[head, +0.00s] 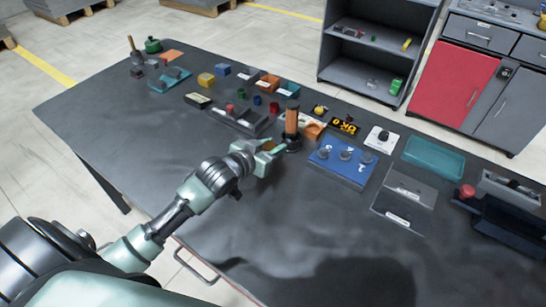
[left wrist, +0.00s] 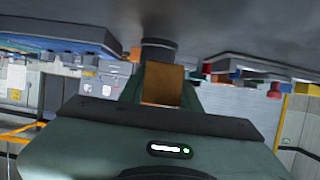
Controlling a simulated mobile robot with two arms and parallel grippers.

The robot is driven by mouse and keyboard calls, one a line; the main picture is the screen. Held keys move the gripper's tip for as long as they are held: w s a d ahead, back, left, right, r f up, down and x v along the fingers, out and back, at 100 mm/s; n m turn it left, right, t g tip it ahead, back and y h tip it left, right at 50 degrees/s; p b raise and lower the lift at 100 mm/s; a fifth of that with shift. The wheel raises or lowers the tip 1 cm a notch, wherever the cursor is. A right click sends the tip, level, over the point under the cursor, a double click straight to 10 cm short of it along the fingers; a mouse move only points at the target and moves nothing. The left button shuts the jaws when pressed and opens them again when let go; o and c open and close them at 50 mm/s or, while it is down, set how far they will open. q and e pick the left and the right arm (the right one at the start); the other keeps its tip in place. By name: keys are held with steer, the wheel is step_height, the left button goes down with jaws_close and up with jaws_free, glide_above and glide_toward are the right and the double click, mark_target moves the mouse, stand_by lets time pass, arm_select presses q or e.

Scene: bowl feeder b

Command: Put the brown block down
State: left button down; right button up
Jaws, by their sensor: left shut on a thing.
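My left gripper (head: 271,148) is over the middle of the dark table, just in front of a dark post with an orange-brown sleeve (head: 292,120). It is shut on the brown block (left wrist: 162,84), which shows between its two fingers in the left wrist view. In the head view the fingers hide most of the block. The left wrist view looks upside down, with the table surface (left wrist: 225,22) at the top. I cannot tell whether the block touches the table. My right gripper is in neither view.
A blue panel with round knobs (head: 326,168) lies right of the gripper. A teal tray (head: 434,157) lies farther right. The table's front and left parts are largely clear.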

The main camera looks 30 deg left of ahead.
arm_select(q)
steer(key=shift+f, duration=2.2)
steer(key=c, duration=1.4)
jaws_free()
steer(key=shift+f, duration=0.2)
steer(key=shift+c, duration=0.2)
steer(key=o, duration=0.4)
steer(key=shift+r, duration=0.15)
